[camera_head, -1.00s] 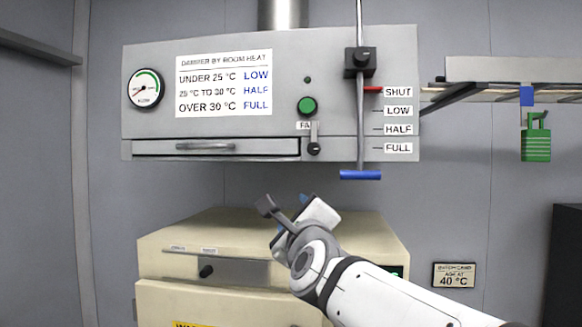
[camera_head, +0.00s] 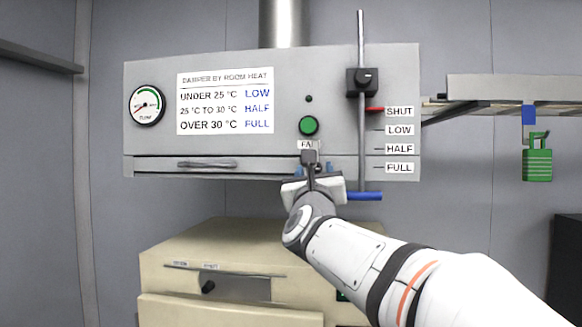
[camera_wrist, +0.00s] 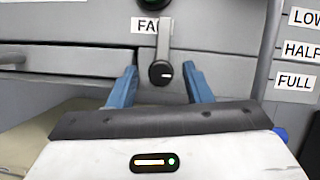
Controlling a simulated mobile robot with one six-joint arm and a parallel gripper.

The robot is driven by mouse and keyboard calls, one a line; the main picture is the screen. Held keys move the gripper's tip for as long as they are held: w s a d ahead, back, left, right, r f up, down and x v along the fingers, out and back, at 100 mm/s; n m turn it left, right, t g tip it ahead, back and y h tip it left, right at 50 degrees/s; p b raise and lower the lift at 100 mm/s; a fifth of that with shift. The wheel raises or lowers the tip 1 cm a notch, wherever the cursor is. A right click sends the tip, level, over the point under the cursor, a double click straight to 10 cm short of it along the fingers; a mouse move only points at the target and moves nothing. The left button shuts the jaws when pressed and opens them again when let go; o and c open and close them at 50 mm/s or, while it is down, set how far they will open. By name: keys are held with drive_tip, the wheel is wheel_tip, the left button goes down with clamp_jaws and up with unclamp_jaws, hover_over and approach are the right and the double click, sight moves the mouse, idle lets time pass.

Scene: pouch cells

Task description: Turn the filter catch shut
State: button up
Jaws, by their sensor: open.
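The filter catch (camera_wrist: 160,73) is a dark round knob with a white mark and a grey lever (camera_wrist: 166,35) pointing straight up. It sits just right of the filter drawer (camera_wrist: 90,62), so the lever does not cross the drawer front. My gripper (camera_wrist: 161,76) is open, with one blue finger on each side of the knob and a gap showing on both sides. In the head view my gripper (camera_head: 313,171) is at the hood's lower edge and mostly hides the catch.
The drawer handle (camera_head: 207,164) is to the left. A green button (camera_head: 308,126) is above the catch. Close on the right hangs the damper rod with a blue handle (camera_head: 364,196). A cream cabinet (camera_head: 230,235) stands below. A green padlock (camera_head: 537,165) hangs at far right.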

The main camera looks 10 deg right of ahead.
drive_tip(key=shift+c, duration=0.3)
clamp_jaws()
